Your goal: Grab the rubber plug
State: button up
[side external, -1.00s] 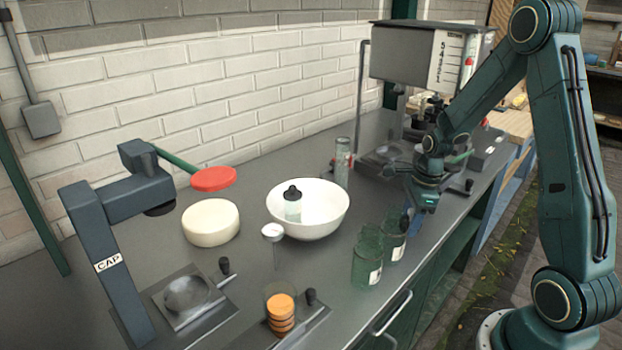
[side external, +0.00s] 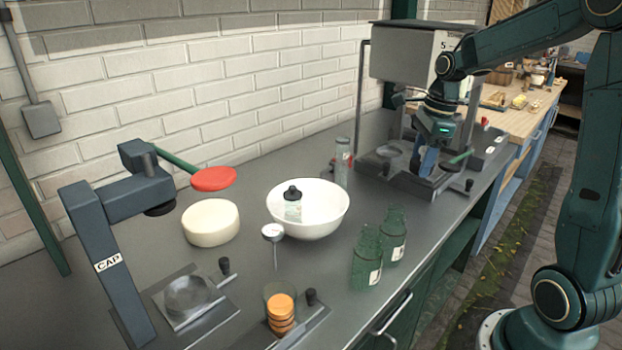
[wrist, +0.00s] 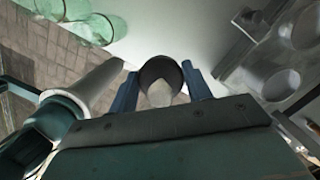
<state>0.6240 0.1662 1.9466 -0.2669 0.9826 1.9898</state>
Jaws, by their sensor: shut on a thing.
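My gripper (side external: 427,161) hangs at the back right in the side view, over the front of the grey filling station. In the wrist view its two blue fingers (wrist: 161,84) are shut on a dark round ring-like thing with a pale middle, which looks like the rubber plug (wrist: 160,67). In the side view the plug is too small to make out between the fingers.
A white bowl (side external: 330,212) holds a black-topped bottle (side external: 292,203). The grey station (side external: 415,55) has levers and plates around my gripper. A capping stand (side external: 110,262), a white round block (side external: 210,222) and an orange stack (side external: 281,314) are at left.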

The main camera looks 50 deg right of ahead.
aim_at(423, 148)
jog(key=shift+r, duration=1.6)
